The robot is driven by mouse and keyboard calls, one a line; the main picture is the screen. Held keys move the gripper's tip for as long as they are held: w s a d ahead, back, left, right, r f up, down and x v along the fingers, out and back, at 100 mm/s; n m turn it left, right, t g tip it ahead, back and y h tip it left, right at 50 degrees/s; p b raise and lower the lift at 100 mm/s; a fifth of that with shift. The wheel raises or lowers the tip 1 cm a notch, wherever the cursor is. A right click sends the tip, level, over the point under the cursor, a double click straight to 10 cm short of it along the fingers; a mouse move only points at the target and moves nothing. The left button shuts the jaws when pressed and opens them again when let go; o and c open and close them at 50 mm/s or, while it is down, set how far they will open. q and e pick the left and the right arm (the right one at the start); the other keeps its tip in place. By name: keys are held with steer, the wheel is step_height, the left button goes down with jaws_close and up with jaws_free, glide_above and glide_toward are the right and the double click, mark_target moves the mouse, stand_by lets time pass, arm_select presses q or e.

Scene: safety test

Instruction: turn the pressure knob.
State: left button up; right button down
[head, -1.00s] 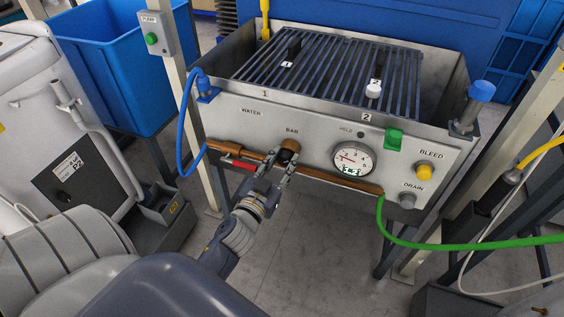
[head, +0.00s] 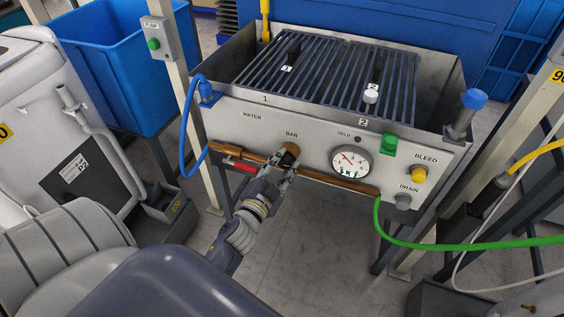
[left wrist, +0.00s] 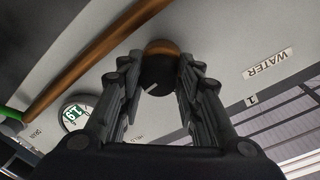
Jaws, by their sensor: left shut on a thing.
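The dark pressure knob (left wrist: 157,76) sits under the BAR label on the front panel. A copper-coloured fitting (head: 291,149) is right behind it. My left gripper (head: 282,168) is shut on the knob, with one finger on each side of it in the left wrist view (left wrist: 157,88). A pale mark line shows on the knob's face there. The round pressure gauge (head: 350,162) is to the right of the knob, with a red needle and a green digital readout. My right gripper is not in view.
A copper pipe (head: 335,184) with a red lever (head: 238,165) runs along the panel's lower edge. A green hose (head: 470,243) leads off right.

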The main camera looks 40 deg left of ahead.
arm_select(q)
steer(key=shift+m, duration=0.5)
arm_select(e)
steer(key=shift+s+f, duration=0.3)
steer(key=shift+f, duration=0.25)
arm_select(q)
steer(key=o, duration=1)
steer(key=shift+o, duration=0.2)
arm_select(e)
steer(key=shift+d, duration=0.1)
arm_select(q)
steer(key=shift+s, duration=0.1)
steer(key=shift+s+d+f, duration=0.1)
steer(key=shift+s, duration=0.3)
steer(key=s+d, duration=0.1)
steer(key=s, duration=0.5)
steer(key=shift+s+r, duration=0.2)
steer(key=shift+r, duration=0.05)
steer(key=shift+d, duration=0.1)
